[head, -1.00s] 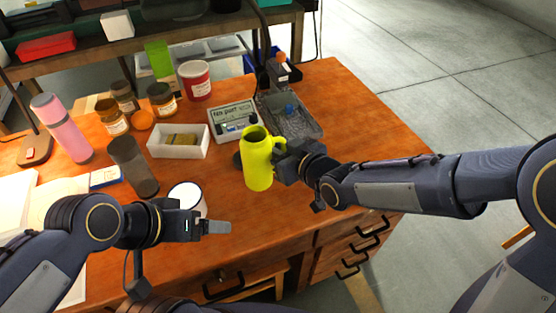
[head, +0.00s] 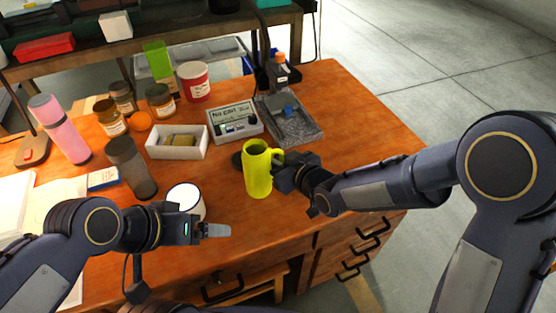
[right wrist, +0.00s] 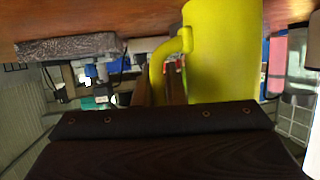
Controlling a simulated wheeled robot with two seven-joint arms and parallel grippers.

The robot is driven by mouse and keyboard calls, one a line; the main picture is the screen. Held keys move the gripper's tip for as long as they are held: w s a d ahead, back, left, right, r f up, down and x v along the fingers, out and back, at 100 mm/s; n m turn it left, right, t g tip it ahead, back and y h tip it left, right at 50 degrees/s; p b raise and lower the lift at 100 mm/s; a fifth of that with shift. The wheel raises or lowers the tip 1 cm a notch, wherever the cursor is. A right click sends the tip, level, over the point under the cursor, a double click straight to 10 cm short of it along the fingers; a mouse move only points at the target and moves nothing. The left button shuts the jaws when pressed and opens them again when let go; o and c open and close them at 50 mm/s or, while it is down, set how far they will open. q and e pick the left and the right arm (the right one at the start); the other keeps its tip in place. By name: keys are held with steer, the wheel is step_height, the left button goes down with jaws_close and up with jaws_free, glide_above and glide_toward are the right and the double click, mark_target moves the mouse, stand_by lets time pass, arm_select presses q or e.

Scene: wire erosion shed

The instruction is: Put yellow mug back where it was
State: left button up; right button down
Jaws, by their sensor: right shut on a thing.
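The yellow mug (head: 258,172) is upright over the front middle of the wooden desk. My right gripper (head: 284,172) is shut on it at its handle side, from the right. In the right wrist view the mug (right wrist: 222,50) fills the upper middle, with its handle beside the fingers. Its base is out of that view, so I cannot tell if it touches the desk.
A white mug (head: 188,199) stands left of the yellow one. A dark tumbler (head: 133,168), a white box (head: 177,143), a display device (head: 235,122) and a grey tray (head: 290,120) stand around and behind. The desk's right side is clear.

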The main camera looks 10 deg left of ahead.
steer(key=c, duration=1.5)
jaws_free()
steer(key=shift+r+p, duration=0.3)
steer(key=shift+p, duration=0.2)
steer(key=v, duration=1.2)
steer(key=shift+f, duration=0.15)
steer(key=shift+d, duration=0.1)
